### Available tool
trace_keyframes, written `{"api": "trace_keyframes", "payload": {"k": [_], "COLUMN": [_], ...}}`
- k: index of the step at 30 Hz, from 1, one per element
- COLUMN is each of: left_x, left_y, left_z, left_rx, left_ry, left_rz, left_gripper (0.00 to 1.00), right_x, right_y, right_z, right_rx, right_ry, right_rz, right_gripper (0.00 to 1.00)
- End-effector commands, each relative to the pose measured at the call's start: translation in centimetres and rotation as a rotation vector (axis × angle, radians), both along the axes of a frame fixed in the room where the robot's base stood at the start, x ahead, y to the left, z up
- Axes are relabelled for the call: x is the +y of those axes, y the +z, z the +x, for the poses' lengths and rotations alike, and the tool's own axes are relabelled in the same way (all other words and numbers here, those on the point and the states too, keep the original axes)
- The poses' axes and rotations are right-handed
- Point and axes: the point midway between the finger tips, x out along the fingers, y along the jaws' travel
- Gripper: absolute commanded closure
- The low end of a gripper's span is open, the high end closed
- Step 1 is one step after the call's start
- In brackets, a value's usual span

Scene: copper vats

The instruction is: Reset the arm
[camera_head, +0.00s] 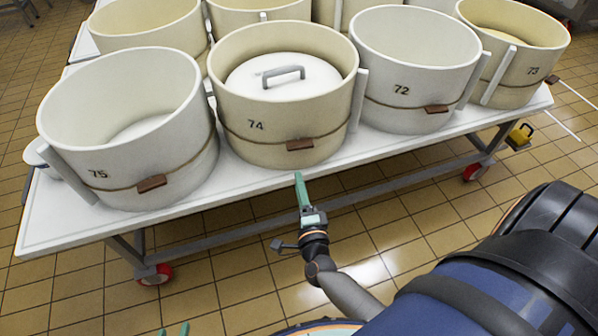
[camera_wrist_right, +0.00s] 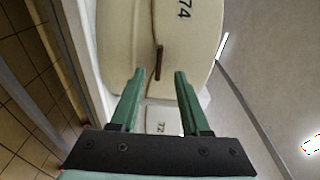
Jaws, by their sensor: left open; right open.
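My right gripper (camera_head: 299,180) has green fingers and stands in front of the table edge, below the vat marked 74 (camera_head: 240,140). Its fingers overlap edge-on in the head view, but the right wrist view shows the gripper (camera_wrist_right: 158,76) open and empty. The vat marked 74 (camera_wrist_right: 185,50) fills much of that view beyond the fingers. My left gripper (camera_head: 174,331) shows only as two green fingertips at the bottom edge of the head view. They are apart, with nothing seen between them.
Round vats marked 75 (camera_head: 120,173), 72 (camera_head: 402,110) and 73 (camera_head: 520,85) stand on a white wheeled table (camera_head: 70,225). Vat 74 holds a white lid with a grey handle (camera_head: 284,74). The tiled floor (camera_head: 215,285) in front is open.

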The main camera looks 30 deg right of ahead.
Motion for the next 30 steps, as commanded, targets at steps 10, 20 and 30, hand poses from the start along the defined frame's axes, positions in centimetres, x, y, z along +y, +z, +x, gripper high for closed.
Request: {"api": "trace_keyframes", "payload": {"k": [10,20,30], "left_x": [-0.1,0.0,0.0], "left_y": [0.0,-0.2,-0.3], "left_z": [-0.1,-0.4,-0.5], "left_rx": [0.001,0.010,0.010], "left_ry": [0.000,0.000,0.000], "left_rz": [-0.001,-0.001,0.000], "left_gripper": [0.50,0.50,0.50], "right_x": [0.0,7.3,13.7], "right_y": [0.0,-0.3,-4.3], "right_z": [0.0,-1.6,-11.1], "right_rx": [0.000,0.202,0.547], "right_ry": [0.000,0.397,0.978], "right_rz": [-0.001,-0.418,-1.226], "right_gripper": [0.54,0.54,0.54]}}
